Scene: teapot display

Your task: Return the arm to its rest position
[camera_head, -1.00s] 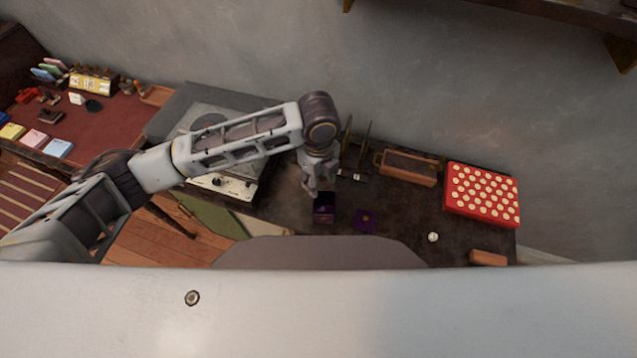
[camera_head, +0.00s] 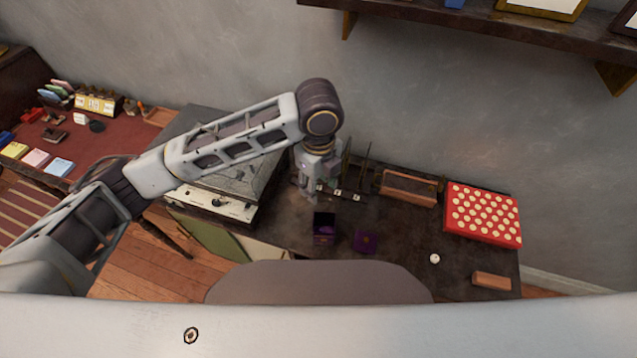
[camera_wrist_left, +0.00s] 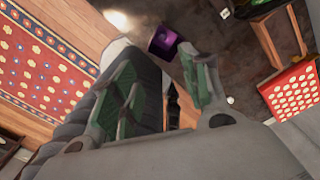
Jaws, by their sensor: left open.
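My left arm comes in from the left in the head view and bends down at a dark joint. My left gripper (camera_head: 308,188) hangs over the dark table (camera_head: 400,240), beside the record player (camera_head: 225,185) and behind a small open purple-lined box (camera_head: 324,228). In the left wrist view the two fingers (camera_wrist_left: 165,90) stand apart with nothing between them. The purple box (camera_wrist_left: 165,42) shows beyond the fingertips there. My right gripper is not in view.
A purple square piece (camera_head: 365,242), a white ball (camera_head: 434,258), a red dotted box (camera_head: 483,214) and a wooden tray (camera_head: 408,188) are on the table. A desk with a red top (camera_head: 100,140) stands left. A wall shelf (camera_head: 480,22) is above.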

